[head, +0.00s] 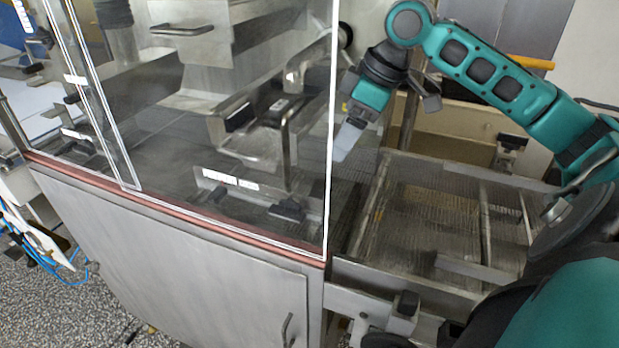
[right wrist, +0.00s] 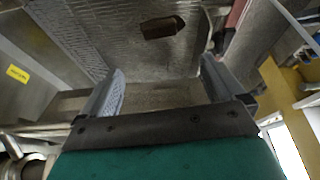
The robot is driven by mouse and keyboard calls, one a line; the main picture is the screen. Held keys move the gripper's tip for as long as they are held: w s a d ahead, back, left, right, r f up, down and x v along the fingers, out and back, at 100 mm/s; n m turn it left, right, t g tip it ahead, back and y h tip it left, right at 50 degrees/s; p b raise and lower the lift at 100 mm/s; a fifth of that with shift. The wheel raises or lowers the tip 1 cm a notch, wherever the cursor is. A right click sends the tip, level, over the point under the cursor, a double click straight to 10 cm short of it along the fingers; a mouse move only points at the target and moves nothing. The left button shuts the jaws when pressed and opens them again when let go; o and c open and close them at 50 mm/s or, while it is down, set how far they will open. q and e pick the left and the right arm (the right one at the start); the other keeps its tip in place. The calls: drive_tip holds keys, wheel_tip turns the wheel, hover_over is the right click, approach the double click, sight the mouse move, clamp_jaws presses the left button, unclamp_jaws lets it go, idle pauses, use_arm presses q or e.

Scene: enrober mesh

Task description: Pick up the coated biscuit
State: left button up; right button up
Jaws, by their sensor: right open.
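A small dark brown block, which looks like the coated biscuit (right wrist: 162,27), lies on a grey metal surface in the right wrist view, beyond the fingertips. In the head view I cannot make it out. My right gripper (right wrist: 163,78) is open, with nothing between its two fingers, and the biscuit is apart from it. In the head view the right gripper (head: 347,146) hangs beside the clear panel's right edge, above the left end of the mesh belt (head: 430,215). My left gripper is not in view.
A clear panel (head: 270,130) with a white edge stands close left of the right gripper. Behind it are metal machine parts and a handle (head: 180,29). A steel cabinet (head: 190,265) is below. Metal rails frame the mesh belt, which looks mostly bare.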

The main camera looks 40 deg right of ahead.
drive_tip(key=x, duration=0.7)
drive_tip(key=shift+a+f, duration=0.1)
drive_tip(key=shift+f, duration=0.05)
drive_tip(key=shift+s+d+x, duration=0.1)
drive_tip(key=shift+s+x, duration=0.05)
drive_tip(key=shift+x, duration=1.25)
drive_tip(key=shift+s+d+x, duration=0.1)
drive_tip(key=shift+d+x, duration=0.05)
drive_tip(key=shift+x, duration=1.2)
drive_tip(key=shift+f, duration=0.1)
drive_tip(key=shift+c, duration=0.3)
drive_tip(key=c, duration=0.8)
drive_tip(key=shift+c, duration=0.2)
